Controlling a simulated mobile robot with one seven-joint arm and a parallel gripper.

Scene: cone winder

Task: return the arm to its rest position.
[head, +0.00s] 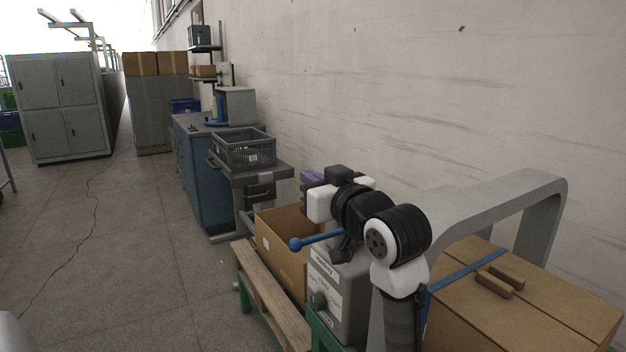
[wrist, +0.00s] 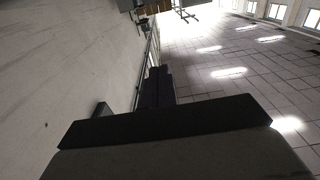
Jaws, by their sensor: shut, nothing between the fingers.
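My gripper shows in the wrist view (wrist: 157,74) as dark fingers close together beyond a broad dark body, with nothing held between them. In the head view my arm rises at the lower right, with black and white joints bent over the workplace. Its far end is above an open cardboard box (head: 281,240) and a grey machine box (head: 340,292), partly hidden by my own links. The fingers cannot be made out clearly there.
A blue ball-ended lever (head: 312,240) is close to my arm. A grey arched frame (head: 500,192) and a closed carton (head: 535,310) stand at right, near the wall. A grey crate (head: 243,150) sits on a cart beyond.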

